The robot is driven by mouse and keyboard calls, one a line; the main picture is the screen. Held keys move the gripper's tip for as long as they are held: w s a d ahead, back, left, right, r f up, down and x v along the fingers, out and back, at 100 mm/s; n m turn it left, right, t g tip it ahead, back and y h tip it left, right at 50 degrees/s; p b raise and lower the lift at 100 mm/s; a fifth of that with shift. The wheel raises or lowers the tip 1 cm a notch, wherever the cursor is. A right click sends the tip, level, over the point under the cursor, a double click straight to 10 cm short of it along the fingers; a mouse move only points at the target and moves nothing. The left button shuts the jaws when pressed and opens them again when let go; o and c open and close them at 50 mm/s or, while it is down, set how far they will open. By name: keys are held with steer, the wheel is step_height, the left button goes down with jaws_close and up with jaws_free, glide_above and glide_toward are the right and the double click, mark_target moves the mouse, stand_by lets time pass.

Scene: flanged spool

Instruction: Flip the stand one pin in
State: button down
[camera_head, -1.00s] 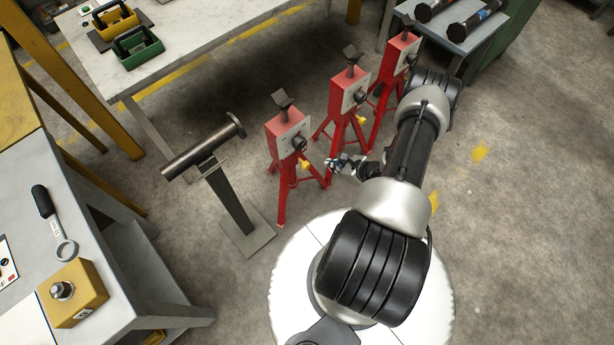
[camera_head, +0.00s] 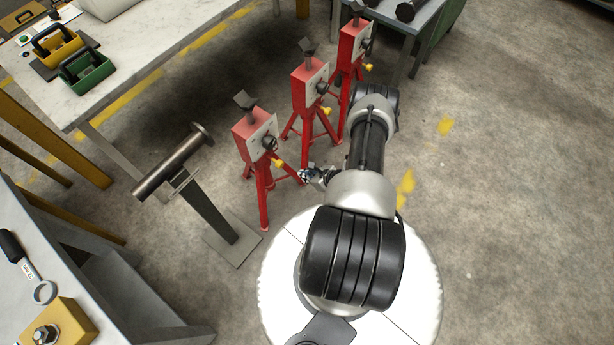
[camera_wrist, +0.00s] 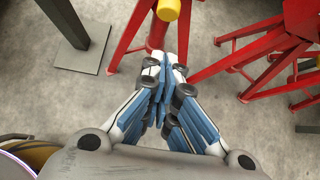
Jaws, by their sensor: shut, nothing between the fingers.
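Three red stands on tripod legs stand in a row. The nearest red stand (camera_head: 256,140) has a grey plate, a dark knob, a dark top and a yellow pin (camera_head: 279,163) low on its side. The middle red stand (camera_head: 311,88) and the far red stand (camera_head: 354,44) look alike. My gripper (camera_head: 306,175) is low, just right of the nearest stand. In the wrist view my gripper (camera_wrist: 163,85) is shut and empty, its fingertips just below the yellow pin end (camera_wrist: 168,10) in the picture. I cannot tell whether they touch the stand's leg (camera_wrist: 133,38) behind them.
A flanged spool (camera_head: 175,160) rests on a grey post left of the nearest stand. A grey bench (camera_head: 70,262) with a wrench and a yellow block is at lower left. A light table (camera_head: 130,62) with toolboxes is at upper left. Floor at right is clear.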

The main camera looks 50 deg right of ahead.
mark_target(275, 161)
steer(key=w+f+b, duration=0.3)
steer(key=w+f, duration=0.1)
steer(key=w, duration=0.4)
steer(key=shift+a, duration=0.35)
